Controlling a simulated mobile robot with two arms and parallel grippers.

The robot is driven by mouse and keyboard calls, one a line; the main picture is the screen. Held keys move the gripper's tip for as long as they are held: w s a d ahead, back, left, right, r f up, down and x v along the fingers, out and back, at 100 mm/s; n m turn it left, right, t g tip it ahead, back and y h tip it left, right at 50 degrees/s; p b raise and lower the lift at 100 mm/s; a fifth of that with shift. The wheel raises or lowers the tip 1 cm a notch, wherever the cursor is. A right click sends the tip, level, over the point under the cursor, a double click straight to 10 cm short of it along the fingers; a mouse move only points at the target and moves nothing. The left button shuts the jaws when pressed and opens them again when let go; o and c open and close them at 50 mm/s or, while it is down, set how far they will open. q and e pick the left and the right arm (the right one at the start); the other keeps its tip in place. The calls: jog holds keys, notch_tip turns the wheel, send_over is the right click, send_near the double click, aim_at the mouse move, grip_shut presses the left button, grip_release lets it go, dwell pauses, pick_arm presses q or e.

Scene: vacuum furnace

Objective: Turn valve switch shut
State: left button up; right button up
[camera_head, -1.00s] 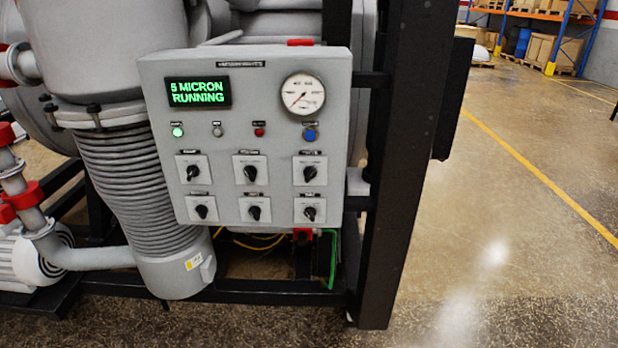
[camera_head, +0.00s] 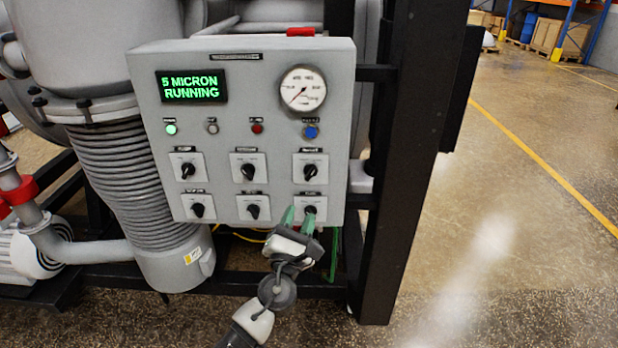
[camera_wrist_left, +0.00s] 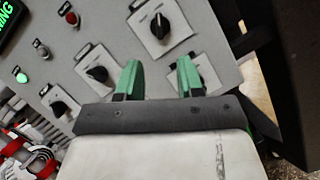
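Several black rotary switches on white plates sit in two rows on the grey control panel (camera_head: 345,130). Their labels are too small to read, so I cannot tell which is the valve switch. My left gripper (camera_head: 298,217) has green fingers, spread apart and empty, in front of the lower right switch (camera_head: 320,205). The right finger partly covers that switch; the left finger is left of its plate. In the left wrist view the gripper (camera_wrist_left: 158,78) is open, with the lower right switch (camera_wrist_left: 203,72) partly behind the right finger. I cannot tell whether it touches. My right gripper is out of view.
The display (camera_head: 192,87) reads "5 MICRON RUNNING". A round gauge (camera_head: 303,88) and a blue button (camera_head: 311,132) are above the switches. A black frame post (camera_head: 415,160) stands right of the panel. Open floor (camera_head: 520,230) lies further right.

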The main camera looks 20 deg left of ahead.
aim_at(310, 176)
pick_arm(q)
jog(key=p+x, duration=0.1)
jog(key=x, duration=0.9)
jog(key=shift+w+r, duration=0.1)
jog(key=shift+w, duration=0.15)
grip_shut()
